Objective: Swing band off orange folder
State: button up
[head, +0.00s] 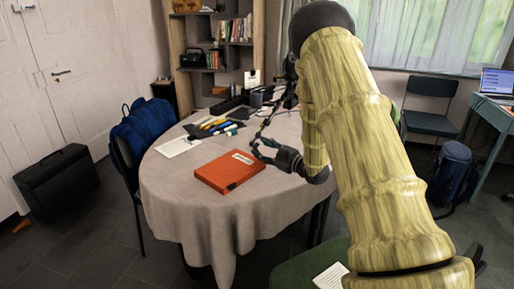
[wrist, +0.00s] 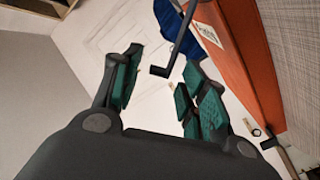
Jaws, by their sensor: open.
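The orange folder (head: 230,171) lies flat on the cloth-covered round table, with a white label on its top. In the wrist view the folder (wrist: 243,60) runs down the right side, its label near the top. My gripper (head: 257,149) is beside the folder's right end and above the table, its fingers apart. A dark, thin bar with a bent end (wrist: 180,42) shows between and beyond the fingers of my gripper (wrist: 162,72) in the wrist view. It may be the band; I cannot tell if it touches a finger or where it joins the folder.
The round table (head: 190,222) also bears a white sheet (head: 178,147), several markers (head: 214,124) and dark desk items behind the folder. A chair with a blue jacket (head: 147,128) stands at the left, and a green seat (head: 310,262) at the front. The cloth in front of the folder is clear.

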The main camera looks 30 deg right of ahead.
aim_at(256, 145)
jog(key=shift+x, duration=1.75)
jog(key=c, duration=0.8)
